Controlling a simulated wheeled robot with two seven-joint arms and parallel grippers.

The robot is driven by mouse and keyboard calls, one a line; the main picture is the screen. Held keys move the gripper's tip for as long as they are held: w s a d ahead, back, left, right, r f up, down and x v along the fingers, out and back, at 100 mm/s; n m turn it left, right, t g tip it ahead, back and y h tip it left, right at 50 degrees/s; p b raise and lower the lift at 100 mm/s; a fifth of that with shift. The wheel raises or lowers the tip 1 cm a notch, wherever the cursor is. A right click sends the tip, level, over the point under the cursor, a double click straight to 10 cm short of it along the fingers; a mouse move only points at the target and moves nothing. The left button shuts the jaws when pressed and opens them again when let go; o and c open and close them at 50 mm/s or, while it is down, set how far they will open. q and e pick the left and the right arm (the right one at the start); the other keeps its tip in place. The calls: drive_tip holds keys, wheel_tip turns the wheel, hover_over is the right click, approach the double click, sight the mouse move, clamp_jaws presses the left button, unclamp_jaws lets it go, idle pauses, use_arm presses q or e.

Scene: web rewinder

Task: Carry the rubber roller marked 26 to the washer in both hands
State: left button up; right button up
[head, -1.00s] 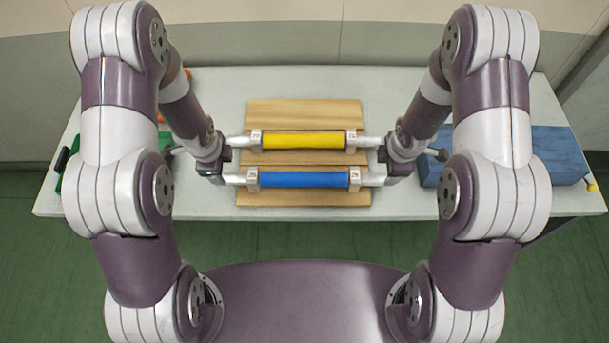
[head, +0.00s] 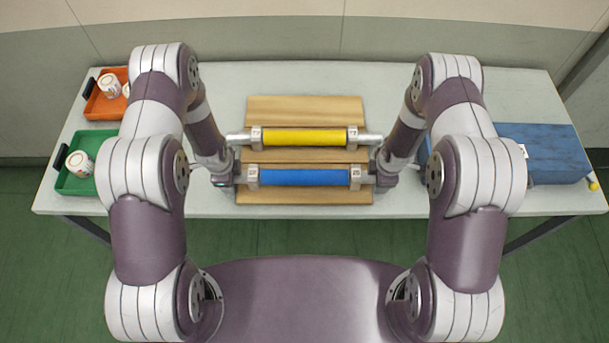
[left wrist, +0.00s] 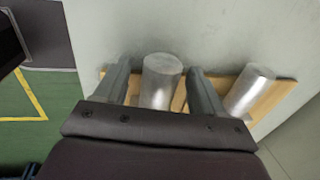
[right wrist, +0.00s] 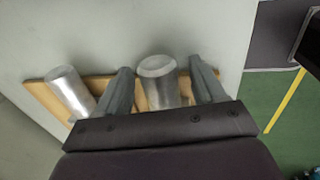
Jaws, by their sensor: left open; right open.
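The blue roller (head: 304,177) lies across a wooden cradle (head: 304,197), nearest the table's front edge. Its end tags are small and seem to read 26. A yellow roller (head: 304,137) lies parallel behind it; its tags are too small to read surely. My left gripper (head: 238,179) is open at the blue roller's left end, fingers on both sides of the bare metal shaft (left wrist: 160,82). My right gripper (head: 374,178) is open at the right end, fingers either side of that shaft (right wrist: 157,80). No clear grip contact shows.
A blue box (head: 550,152) with a yellow knob stands at the table's right; I cannot tell if it is the washer. An orange tray (head: 103,108) and a green tray (head: 68,183) with white containers are at the left. Bare table (head: 300,75) lies behind the cradle.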

use_arm(q)
drive_tip(key=shift+f, duration=0.25)
use_arm(e)
drive_tip(key=shift+w+f, duration=0.1)
drive_tip(key=shift+f, duration=0.1)
use_arm(q)
clamp_jaws()
use_arm(e)
clamp_jaws()
use_arm(q)
drive_tip(key=shift+w+r, duration=0.1)
drive_tip(key=shift+r, duration=0.05)
use_arm(e)
drive_tip(key=shift+r, duration=0.15)
